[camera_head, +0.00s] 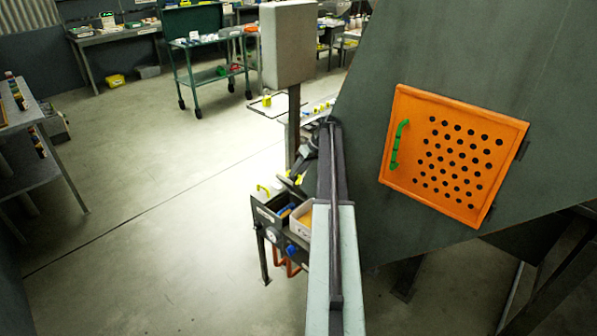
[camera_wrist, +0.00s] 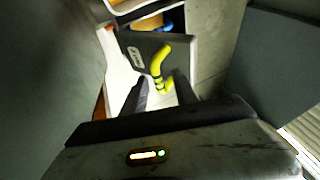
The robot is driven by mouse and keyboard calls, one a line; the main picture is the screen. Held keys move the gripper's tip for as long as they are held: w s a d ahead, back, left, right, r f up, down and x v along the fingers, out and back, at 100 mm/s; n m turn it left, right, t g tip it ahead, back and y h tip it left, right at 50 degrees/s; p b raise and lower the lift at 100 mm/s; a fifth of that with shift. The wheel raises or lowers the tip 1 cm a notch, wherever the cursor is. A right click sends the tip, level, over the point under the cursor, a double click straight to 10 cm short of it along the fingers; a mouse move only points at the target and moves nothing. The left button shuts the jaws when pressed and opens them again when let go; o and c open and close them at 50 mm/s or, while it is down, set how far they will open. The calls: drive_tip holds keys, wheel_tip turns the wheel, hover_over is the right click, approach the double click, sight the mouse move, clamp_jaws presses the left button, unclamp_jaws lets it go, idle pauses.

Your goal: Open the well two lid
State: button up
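A dark box with wells (camera_head: 268,222) stands low beside the machine in the head view, partly hidden by my arm. A yellow handle (camera_head: 263,188) shows at its back left. In the wrist view a dark lid (camera_wrist: 138,42) carries a small white label, too small to read surely, and a bent yellow handle (camera_wrist: 160,62). My gripper (camera_wrist: 162,88) is open, its two dark fingers apart on either side of the handle's lower end. I cannot tell whether they touch it. In the head view my gripper (camera_head: 290,179) is small above the box.
An orange perforated door (camera_head: 455,155) with a green handle is on the large grey machine (camera_head: 370,100) at right. A grey post with a box (camera_head: 288,45) stands behind. A green cart (camera_head: 205,45) is farther back. The floor at left is clear.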

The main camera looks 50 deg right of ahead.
wheel_tip(320, 180, up, 3)
drive_tip(key=shift+r+p, duration=0.15)
drive_tip(key=shift+p, duration=0.85)
drive_tip(key=shift+s+a+f+b, duration=0.25)
drive_tip(key=shift+s+a, duration=0.3)
drive_tip(key=shift+s, duration=0.05)
drive_tip(key=shift+s+a+f+b, duration=0.25)
drive_tip(key=shift+s+a, duration=0.25)
drive_tip(key=shift+s, duration=0.1)
drive_tip(key=s+a+r+p, duration=0.1)
drive_tip(key=s+a, duration=0.7)
drive_tip(key=s, duration=0.1)
drive_tip(key=shift+s+a, duration=0.25)
drive_tip(key=shift+s, duration=0.15)
